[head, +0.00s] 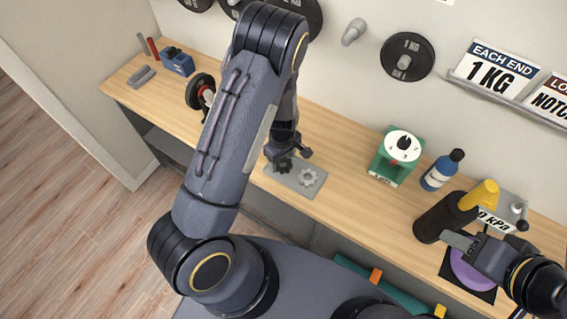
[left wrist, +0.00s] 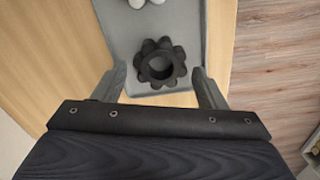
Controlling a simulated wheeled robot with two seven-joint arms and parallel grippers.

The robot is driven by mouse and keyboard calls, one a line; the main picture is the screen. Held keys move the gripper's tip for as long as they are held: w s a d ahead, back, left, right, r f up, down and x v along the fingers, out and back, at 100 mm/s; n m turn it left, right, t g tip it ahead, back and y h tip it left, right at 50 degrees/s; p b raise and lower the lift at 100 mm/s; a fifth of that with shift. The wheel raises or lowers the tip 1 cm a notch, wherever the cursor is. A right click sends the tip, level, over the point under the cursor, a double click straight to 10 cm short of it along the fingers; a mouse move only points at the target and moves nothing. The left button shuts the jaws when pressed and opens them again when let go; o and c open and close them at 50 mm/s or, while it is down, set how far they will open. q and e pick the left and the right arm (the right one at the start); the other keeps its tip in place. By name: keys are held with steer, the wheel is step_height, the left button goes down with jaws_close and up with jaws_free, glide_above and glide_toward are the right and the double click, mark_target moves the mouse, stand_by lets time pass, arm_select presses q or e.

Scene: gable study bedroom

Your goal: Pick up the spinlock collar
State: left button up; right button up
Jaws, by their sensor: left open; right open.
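The spinlock collar, a black star-shaped ring with a round hole, lies on a grey tray (left wrist: 122,45) in the left wrist view (left wrist: 160,65). In the head view the collar (head: 284,166) is at the left end of the tray (head: 300,189), partly hidden by my left gripper (head: 287,154). My left gripper (left wrist: 160,82) is open, its fingertips at either side of the collar's near edge. I cannot tell whether they touch it. My right gripper (head: 468,238) is open, far to the right beside a black cylinder (head: 443,218).
A light grey star shape (head: 309,178) shows on the same tray. A green-framed dial (head: 396,156), a blue bottle (head: 442,170) and a purple disc (head: 472,270) are to the right. A blue block (head: 178,62) stands at the far left. Bench space between tray and dial is clear.

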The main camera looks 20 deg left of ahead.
arm_select(q)
steer(key=shift+f, duration=0.5)
steer(key=c, duration=0.8)
steer(key=shift+o, duration=0.2)
